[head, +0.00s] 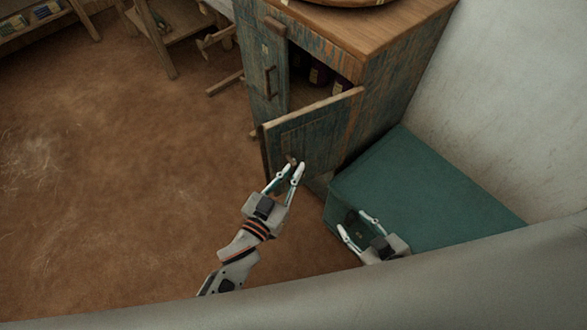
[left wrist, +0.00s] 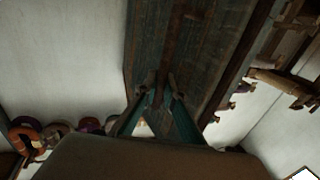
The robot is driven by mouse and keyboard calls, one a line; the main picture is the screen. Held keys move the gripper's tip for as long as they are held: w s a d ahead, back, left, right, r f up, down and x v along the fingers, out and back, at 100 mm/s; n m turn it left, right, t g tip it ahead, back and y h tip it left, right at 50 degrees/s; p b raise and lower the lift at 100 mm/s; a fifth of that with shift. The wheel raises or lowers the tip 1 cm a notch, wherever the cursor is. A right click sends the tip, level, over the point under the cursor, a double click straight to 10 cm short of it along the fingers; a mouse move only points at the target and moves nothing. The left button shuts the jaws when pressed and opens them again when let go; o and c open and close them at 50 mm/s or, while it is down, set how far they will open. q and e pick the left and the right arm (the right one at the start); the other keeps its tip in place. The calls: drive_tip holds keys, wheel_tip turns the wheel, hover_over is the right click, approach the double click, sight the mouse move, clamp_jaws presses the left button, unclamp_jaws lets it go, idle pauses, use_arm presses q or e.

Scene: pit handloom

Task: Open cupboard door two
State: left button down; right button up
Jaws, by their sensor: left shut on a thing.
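The wooden cupboard (head: 390,60) stands at the top right in the head view, with worn blue-green paint. Its nearer door (head: 315,130) stands swung partly open, showing a dark interior with small items inside. The other door (head: 262,65), with a vertical handle (head: 270,83), looks shut. My left gripper (head: 295,165) is shut on the open door's handle (head: 291,160); the left wrist view shows the fingers around the handle (left wrist: 159,92) against the door panel (left wrist: 195,50). My right gripper (head: 357,224) is open and empty, over the green box.
A large green box (head: 430,185) sits right beside the cupboard, against the pale wall (head: 510,100). Wooden loom or bench parts (head: 165,40) stand at the top left. The brown earthen floor (head: 110,150) is clear to the left of the door.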

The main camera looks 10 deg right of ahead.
use_arm(q)
drive_tip(key=shift+f, duration=0.1)
drive_tip(key=c, duration=2.1)
unclamp_jaws()
drive_tip(key=shift+c, duration=0.2)
drive_tip(key=v, duration=0.7)
drive_tip(key=shift+s+a, duration=0.2)
